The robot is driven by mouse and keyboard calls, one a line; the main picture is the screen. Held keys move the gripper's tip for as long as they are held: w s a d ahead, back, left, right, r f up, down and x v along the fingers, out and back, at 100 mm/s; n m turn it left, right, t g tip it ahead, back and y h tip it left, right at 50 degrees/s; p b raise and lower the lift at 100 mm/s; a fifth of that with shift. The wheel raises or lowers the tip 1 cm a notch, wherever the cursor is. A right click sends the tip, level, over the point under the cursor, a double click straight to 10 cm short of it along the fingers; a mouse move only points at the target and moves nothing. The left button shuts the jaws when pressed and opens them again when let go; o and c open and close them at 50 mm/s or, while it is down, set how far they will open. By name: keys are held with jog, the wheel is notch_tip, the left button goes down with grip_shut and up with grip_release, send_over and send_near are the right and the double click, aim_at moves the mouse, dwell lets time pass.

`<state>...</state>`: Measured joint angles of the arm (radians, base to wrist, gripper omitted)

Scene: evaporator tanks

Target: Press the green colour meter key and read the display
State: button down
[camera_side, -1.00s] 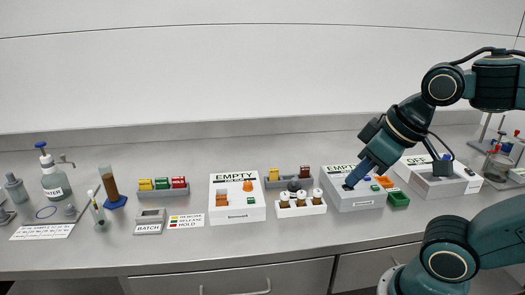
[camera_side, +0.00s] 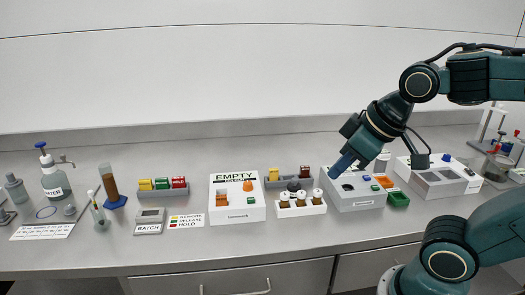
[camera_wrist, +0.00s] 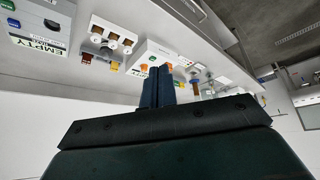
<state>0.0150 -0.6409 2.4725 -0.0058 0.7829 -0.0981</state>
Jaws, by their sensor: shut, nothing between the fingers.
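The colour meter is a white box (camera_side: 238,214) with an "EMPTY COLOUR" label, left of centre in the side view. Its small green key (camera_side: 251,200) is uncovered on the right part of the top. An orange patch lies on its left part and an orange knob-like piece behind the key. No reading can be made out. The meter also shows in the wrist view (camera_wrist: 150,51), beyond the fingertips.
A grey block with yellow and red pieces (camera_side: 288,182) stands behind the rack. The front bench strip is clear.

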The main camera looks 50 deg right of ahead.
jog(key=w+d+f+n+t, duration=0.1)
jog(key=w+n, duration=0.1)
jog(key=w, duration=0.5)
jog(key=w+d+f+n+t, duration=0.1)
jog(key=w+f+n, duration=0.1)
jog(key=w, duration=0.5)
jog(key=n+t, duration=0.1)
jog(key=n, duration=0.2)
send_over(254, 201)
notch_tip(254, 201, down, 6)
jog(key=shift+f, duration=0.15)
jog(key=shift+f, duration=4.25)
jog(key=shift+f, duration=0.85)
jog(key=shift+r, duration=0.85)
